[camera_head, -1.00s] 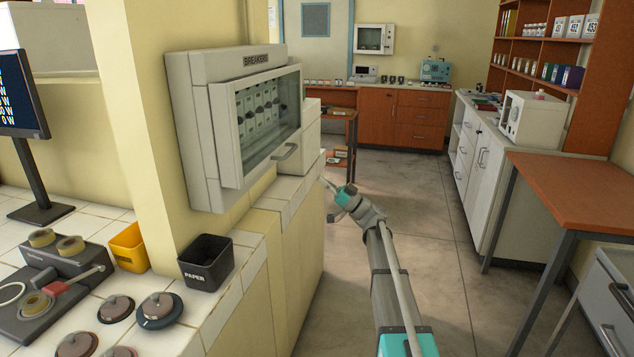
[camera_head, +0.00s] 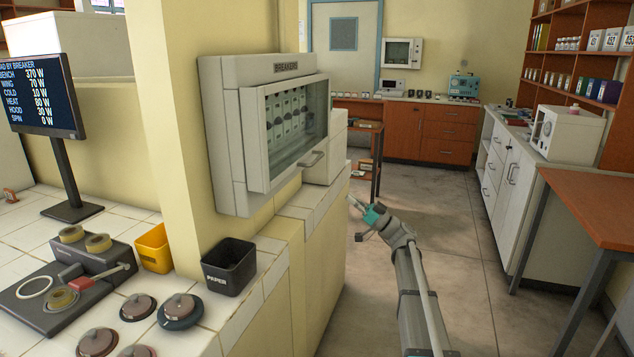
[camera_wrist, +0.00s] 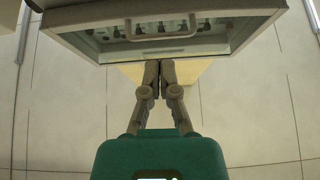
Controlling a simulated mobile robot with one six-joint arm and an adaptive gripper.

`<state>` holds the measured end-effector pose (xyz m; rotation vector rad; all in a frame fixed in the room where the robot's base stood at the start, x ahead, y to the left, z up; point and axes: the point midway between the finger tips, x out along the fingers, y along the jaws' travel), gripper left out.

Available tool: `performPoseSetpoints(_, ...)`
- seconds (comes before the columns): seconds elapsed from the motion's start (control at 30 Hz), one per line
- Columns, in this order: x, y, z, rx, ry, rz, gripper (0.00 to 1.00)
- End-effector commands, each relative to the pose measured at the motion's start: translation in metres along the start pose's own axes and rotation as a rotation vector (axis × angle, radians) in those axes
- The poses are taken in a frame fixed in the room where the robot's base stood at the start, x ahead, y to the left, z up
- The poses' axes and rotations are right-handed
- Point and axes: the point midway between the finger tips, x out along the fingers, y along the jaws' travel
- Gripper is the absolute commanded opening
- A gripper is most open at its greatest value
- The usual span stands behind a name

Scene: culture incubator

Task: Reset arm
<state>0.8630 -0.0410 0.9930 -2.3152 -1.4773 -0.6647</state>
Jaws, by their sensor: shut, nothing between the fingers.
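My gripper (camera_head: 356,205) shows in the head view to the right of the breaker cabinet, over the aisle floor and beside the tiled counter. In the wrist view my gripper (camera_wrist: 150,68) has its two fingers together, with nothing between them. The breaker cabinet (camera_head: 222,130) is mounted on the yellow wall, its glass front closed over a row of breakers. In the wrist view the cabinet (camera_wrist: 85,38) shows at the top with its handle, beyond the fingertips. I cannot see any contact between them.
The tiled counter (camera_head: 215,318) at left holds a black paper bin (camera_head: 229,268), a yellow bin (camera_head: 154,249) and a monitor (camera_head: 42,92). An orange-topped table (camera_head: 600,205) stands at right. The floor (camera_head: 440,215) between is clear.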

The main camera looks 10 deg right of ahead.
Motion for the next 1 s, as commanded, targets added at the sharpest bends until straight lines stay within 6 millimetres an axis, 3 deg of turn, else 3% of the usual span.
performPoseSetpoints(0.17,0.004,-0.026,0.024,0.073,-0.109,-0.027,0.0)
performPoseSetpoints(0.53,-0.005,-0.11,0.111,0.35,-0.554,-0.038,0.0)
performPoseSetpoints(0.77,-0.03,-0.159,0.158,0.509,-0.853,0.036,0.0)
performPoseSetpoints(1.0,-0.07,-0.206,0.194,0.64,-1.157,0.184,0.0)
